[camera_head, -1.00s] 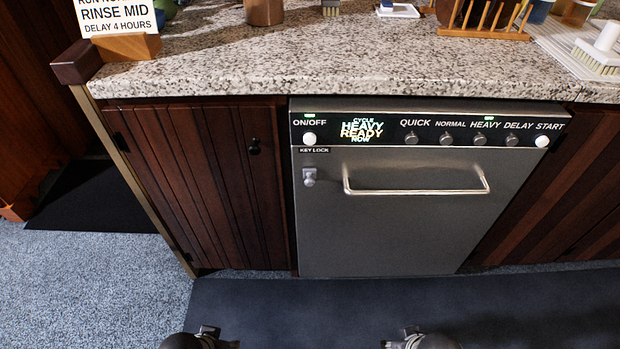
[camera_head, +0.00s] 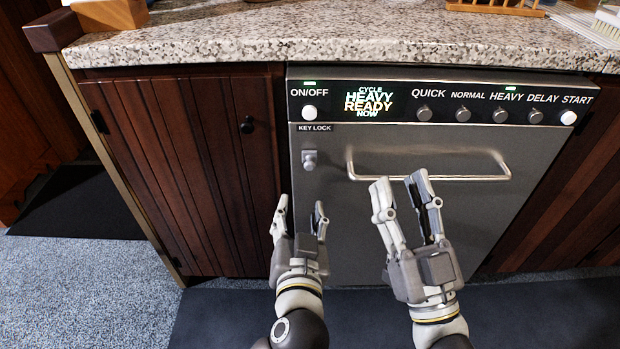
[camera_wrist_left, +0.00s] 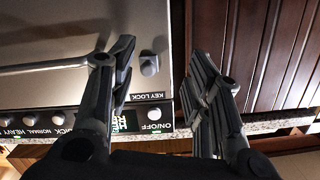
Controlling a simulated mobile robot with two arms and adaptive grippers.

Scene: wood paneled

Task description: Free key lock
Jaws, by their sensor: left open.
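The key lock (camera_head: 309,160) is a small grey knob on the upper left of the steel dishwasher door (camera_head: 350,225), under a "KEY LOCK" label. It also shows in the left wrist view (camera_wrist_left: 149,64), between the fingers and closer to the left one in that picture. My left gripper (camera_head: 299,215) is open and empty, below the lock in the head view and apart from it. Its fingers also show in the left wrist view (camera_wrist_left: 168,75). My right gripper (camera_head: 402,190) has its fingers apart, with nothing between them, in front of the door just below the handle.
The dishwasher handle (camera_head: 430,177) is a horizontal bar right of the lock. The control panel (camera_head: 440,102) has a lit display (camera_head: 369,102) reading "HEAVY READY". A wooden cabinet door (camera_head: 185,175) stands left, and a granite counter (camera_head: 330,40) juts out above. A dark mat (camera_head: 540,312) lies in front.

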